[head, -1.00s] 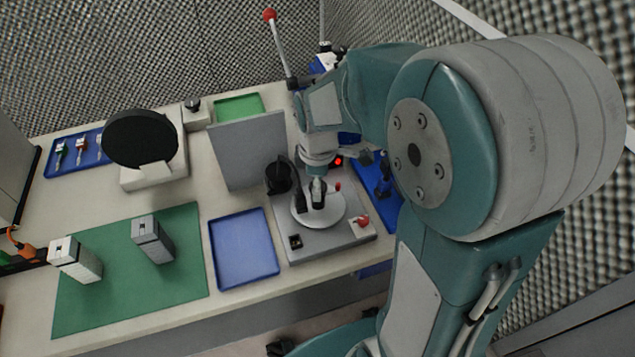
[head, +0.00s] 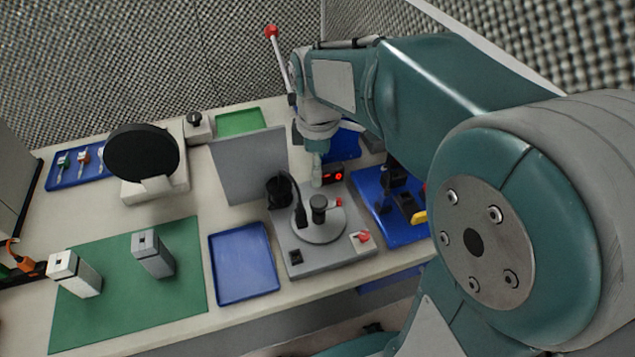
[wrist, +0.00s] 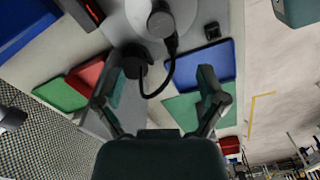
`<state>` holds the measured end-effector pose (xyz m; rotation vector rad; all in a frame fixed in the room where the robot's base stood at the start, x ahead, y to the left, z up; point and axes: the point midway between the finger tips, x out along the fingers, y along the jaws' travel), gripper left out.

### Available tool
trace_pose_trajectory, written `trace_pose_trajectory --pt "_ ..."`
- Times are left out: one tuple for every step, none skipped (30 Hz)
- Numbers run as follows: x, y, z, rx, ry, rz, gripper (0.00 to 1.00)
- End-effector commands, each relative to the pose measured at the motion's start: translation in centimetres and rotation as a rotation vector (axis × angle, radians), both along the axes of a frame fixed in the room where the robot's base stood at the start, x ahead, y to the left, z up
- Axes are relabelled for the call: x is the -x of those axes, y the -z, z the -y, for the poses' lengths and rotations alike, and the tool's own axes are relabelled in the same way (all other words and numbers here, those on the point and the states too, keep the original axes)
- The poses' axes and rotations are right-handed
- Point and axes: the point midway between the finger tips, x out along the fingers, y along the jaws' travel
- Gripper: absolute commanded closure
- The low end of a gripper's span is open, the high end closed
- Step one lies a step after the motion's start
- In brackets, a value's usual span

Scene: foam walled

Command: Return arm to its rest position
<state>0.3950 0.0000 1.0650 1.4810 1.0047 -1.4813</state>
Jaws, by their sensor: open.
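My gripper (head: 317,172) is small and partly hidden in the head view, below my wrist and behind the round plate of the grey machine (head: 345,253). In the wrist view my gripper (wrist: 162,78) has its two fingers spread well apart with nothing held between them. A dark cylinder (head: 319,208) stands upright on the machine's pale round plate, apart from my gripper. My arm reaches from the right side over the back of the bench.
Near the gripper are an upright grey panel (head: 248,168), a lever with a red knob (head: 271,31) and a red-lit display (head: 334,175). A blue tray (head: 243,263) lies left of the machine. Two pale blocks stand on a green mat (head: 120,300). Foam walls enclose the bench.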

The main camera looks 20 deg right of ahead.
Motion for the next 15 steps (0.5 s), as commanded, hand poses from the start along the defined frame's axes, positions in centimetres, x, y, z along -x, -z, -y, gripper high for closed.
trace_pose_trajectory --pt "-0.1 -0.7 0.0 0.000 0.000 0.003 0.10" --pt "-0.1 -1.1 0.0 0.000 0.000 0.002 0.10" --pt "0.0 -1.4 0.0 0.000 0.000 0.001 0.10" --pt "-0.1 -1.6 0.0 0.000 0.000 0.001 0.10" --pt "0.0 -1.8 0.0 0.000 0.000 0.001 0.10" --pt "0.0 -1.9 0.0 0.000 0.000 0.000 0.10" --pt "0.0 -2.0 0.0 0.000 0.000 0.000 0.10" --pt "0.0 -2.0 0.0 0.000 0.000 -0.001 0.10" --pt "0.0 -2.0 0.0 0.001 0.000 -0.001 0.10" --pt "0.0 -2.0 0.0 0.001 0.000 -0.001 0.10" --pt "0.0 -2.0 0.0 0.001 0.000 -0.001 0.10" --pt "0.0 -2.0 0.0 0.001 0.000 -0.001 0.10" --pt "0.0 -2.0 0.0 0.001 0.000 -0.001 0.10" --pt "0.0 -2.0 0.0 0.001 0.000 -0.001 0.10" --pt "0.0 -2.0 0.0 0.001 0.000 -0.001 0.10"
